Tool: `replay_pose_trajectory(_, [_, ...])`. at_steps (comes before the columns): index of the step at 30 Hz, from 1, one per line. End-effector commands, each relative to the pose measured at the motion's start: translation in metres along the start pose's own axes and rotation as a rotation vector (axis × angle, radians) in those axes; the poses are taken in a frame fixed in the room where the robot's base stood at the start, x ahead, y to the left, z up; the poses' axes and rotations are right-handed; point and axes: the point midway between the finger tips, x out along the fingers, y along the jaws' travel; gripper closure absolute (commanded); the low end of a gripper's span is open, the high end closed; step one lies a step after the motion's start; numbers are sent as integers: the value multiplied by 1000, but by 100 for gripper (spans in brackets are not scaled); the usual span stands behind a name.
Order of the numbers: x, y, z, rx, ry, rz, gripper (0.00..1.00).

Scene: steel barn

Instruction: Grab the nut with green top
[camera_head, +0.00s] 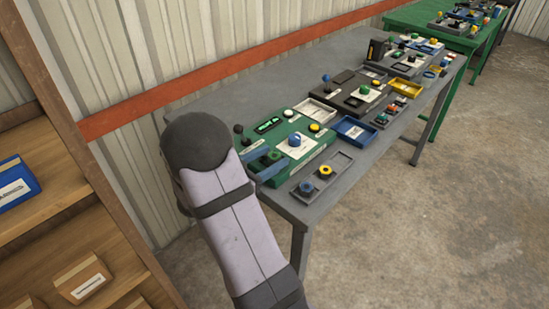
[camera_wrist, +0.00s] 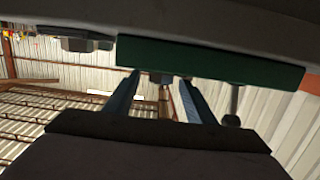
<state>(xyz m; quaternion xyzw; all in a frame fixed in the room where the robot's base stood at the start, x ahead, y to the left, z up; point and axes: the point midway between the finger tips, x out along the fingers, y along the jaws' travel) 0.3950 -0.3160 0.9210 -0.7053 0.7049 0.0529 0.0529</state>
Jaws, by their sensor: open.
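A nut with a green top (camera_head: 271,157) is at the near left end of the green board (camera_head: 315,147) on the grey table. My gripper (camera_head: 264,166) is open, its two blue-grey fingers reaching in low on either side of the nut. In the wrist view, the fingers (camera_wrist: 160,84) point toward the green board's edge (camera_wrist: 215,62), and a dark hex shape (camera_wrist: 160,78) shows between the fingertips. Its green top does not show there. Whether either finger touches the nut cannot be told.
A grey tray (camera_head: 341,162) with a blue nut (camera_head: 306,187) and a yellow nut (camera_head: 325,171) lies in front. A blue-topped nut (camera_head: 294,140) and dark knobs (camera_head: 239,129) stand close by. More boards and trays fill the table (camera_head: 240,75) to the right. Wooden shelves (camera_head: 75,235) stand left.

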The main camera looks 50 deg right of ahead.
Motion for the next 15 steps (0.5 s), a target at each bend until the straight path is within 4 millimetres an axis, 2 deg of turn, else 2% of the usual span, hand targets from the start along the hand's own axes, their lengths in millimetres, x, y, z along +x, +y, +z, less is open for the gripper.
replay_pose_trajectory(1, [0,0,0,0,0,0,50])
replay_pose_trajectory(7, [0,0,0,0,0,0,96])
replay_pose_trajectory(15, [0,0,-1,1,1,0,96])
